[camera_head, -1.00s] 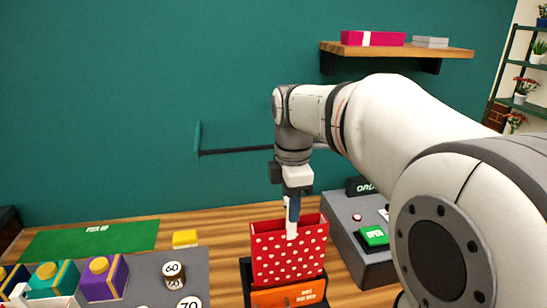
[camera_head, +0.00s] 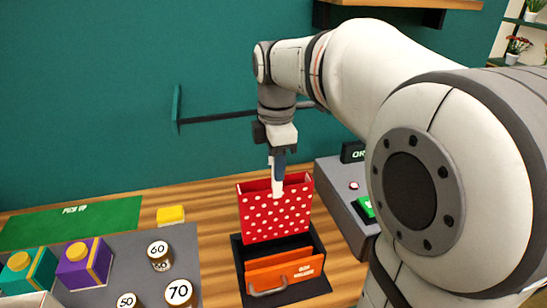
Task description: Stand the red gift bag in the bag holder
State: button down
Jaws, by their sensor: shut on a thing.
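The red gift bag (camera_head: 262,221) with white dots is upright with its open top up. My gripper (camera_head: 278,188) comes down from above and is shut on the bag's upper edge. The bag is at the back part of the black bag holder (camera_head: 239,268). Its lower edge shows against the dark holder; I cannot tell whether it rests inside or hangs just above. An orange panel (camera_head: 290,268) with a small label and a grey handle (camera_head: 268,292) is in the holder's front part.
A grey counter block with a green button (camera_head: 364,208) stands to the right, partly behind my arm. At left are a green mat (camera_head: 75,222), a yellow block (camera_head: 170,215), a purple box (camera_head: 76,268) and round weights (camera_head: 160,256). A wall rail (camera_head: 215,117) runs behind.

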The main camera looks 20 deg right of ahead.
jog(key=shift+f+b, duration=3.45)
jog(key=shift+f, duration=1.3)
jog(key=c, duration=0.9)
grip_release()
notch_tip(320, 180, up, 8)
send_over(276, 196)
jog(key=w, duration=0.2)
jog(key=shift+s+d, duration=0.1)
jog(key=shift+d, duration=0.15)
jog(key=shift+f, duration=0.1)
